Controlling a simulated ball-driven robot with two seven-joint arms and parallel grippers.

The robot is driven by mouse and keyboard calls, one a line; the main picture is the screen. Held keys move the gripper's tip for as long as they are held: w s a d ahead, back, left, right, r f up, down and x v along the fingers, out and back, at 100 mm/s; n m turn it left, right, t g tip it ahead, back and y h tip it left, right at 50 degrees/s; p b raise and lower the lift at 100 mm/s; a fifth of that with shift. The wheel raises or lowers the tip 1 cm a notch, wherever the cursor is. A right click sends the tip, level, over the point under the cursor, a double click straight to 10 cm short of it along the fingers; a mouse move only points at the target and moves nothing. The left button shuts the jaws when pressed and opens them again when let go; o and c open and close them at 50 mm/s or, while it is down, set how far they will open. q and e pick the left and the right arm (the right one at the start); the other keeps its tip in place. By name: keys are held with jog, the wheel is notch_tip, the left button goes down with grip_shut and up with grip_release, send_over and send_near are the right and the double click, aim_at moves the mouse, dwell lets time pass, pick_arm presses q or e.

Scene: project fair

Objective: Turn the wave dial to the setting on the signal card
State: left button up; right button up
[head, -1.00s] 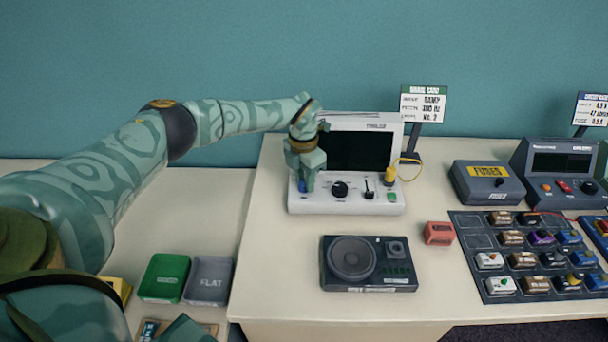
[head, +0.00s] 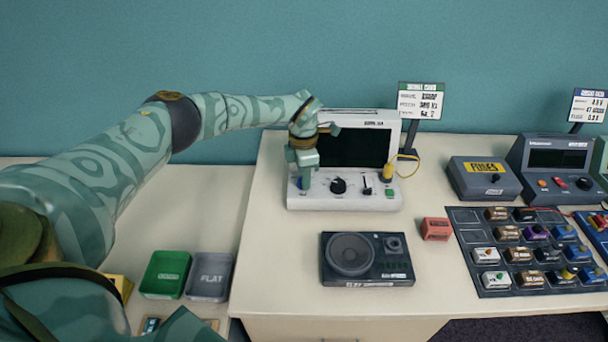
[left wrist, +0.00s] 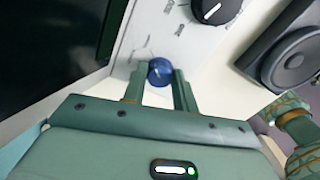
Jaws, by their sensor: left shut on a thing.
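The white signal device (head: 345,202) with a dark screen stands on the table. The wave dial, a small blue knob (head: 299,184), is at the left of its front panel. My left gripper (head: 306,186) reaches down to this knob. In the left wrist view, the blue knob (left wrist: 160,71) sits between the fingertips of my left gripper (left wrist: 159,78), which is shut on it. A light pointer mark shows on the knob; the panel lettering around it is too small to read. The signal card (head: 421,102) stands behind the device at right; its text is blurred.
A black knob (head: 338,186), a lever (head: 367,189) and a green button (head: 390,193) sit right of the dial. A dark speaker box (head: 367,280) lies in front. A red block (head: 436,229) and a block tray (head: 467,238) are at right.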

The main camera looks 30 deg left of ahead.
pick_arm(q)
jog(key=o, duration=1)
jog(key=r, duration=0.5)
jog(key=r+p, duration=0.1)
jog(key=r, duration=0.5)
jog(key=r+p, duration=0.1)
jog(key=r, duration=0.4)
jog(key=shift+w+a+r, duration=0.15)
jog(key=shift+w+a, duration=0.1)
jog(key=shift+a, duration=0.05)
